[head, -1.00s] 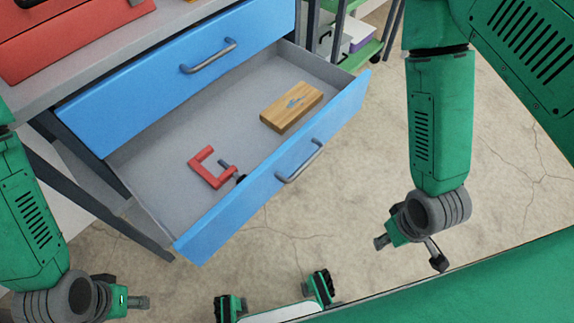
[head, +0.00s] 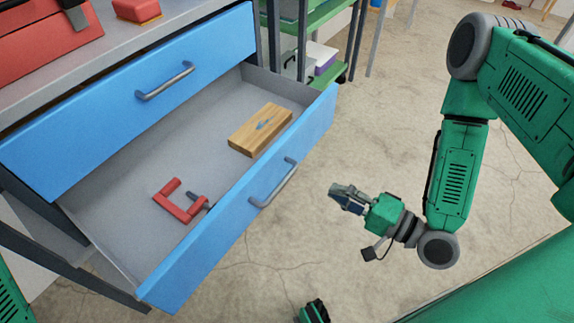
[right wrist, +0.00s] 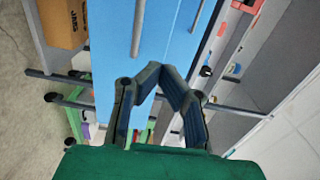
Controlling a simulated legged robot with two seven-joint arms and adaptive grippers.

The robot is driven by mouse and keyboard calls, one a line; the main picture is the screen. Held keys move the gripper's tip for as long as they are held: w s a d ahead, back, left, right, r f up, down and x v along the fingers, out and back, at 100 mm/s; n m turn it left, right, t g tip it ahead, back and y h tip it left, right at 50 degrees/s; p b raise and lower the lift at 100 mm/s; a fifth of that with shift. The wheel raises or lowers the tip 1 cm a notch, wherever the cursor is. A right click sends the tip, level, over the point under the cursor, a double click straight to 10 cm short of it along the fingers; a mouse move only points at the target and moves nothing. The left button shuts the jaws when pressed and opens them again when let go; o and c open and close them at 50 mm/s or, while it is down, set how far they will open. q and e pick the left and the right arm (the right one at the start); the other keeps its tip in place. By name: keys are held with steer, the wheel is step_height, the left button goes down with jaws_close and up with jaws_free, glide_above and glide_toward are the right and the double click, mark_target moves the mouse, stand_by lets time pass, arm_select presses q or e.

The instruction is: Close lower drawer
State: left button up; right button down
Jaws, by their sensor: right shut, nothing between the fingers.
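The lower drawer (head: 245,205) has a blue front and stands pulled out under the shut-looking upper drawer (head: 140,95). Its curved grey handle (head: 273,183) is on the outer face. Inside the drawer lie a red clamp (head: 180,207) and a wooden block (head: 260,130) with a bluish mark. My right gripper (head: 337,190) is shut and empty, to the right of the drawer front and apart from it in the head view. Its shut fingers (right wrist: 163,75) show before blue fronts in the right wrist view.
A red toolbox (head: 40,35) and a small red box (head: 137,10) sit on the grey bench top (head: 120,50). A green shelf (head: 320,80) stands behind the drawer. The concrete floor (head: 380,130) right of the drawer is clear.

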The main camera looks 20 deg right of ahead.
mark_target(274, 158)
steer(key=b+x, duration=0.1)
steer(key=x, duration=0.5)
steer(key=b+x, duration=0.2)
steer(key=x, duration=0.4)
steer(key=shift+w+a+r, duration=0.2)
steer(key=shift+w, duration=0.05)
steer(key=shift+w+a, duration=0.4)
steer(key=shift+w, duration=0.15)
steer(key=shift+w, duration=0.1)
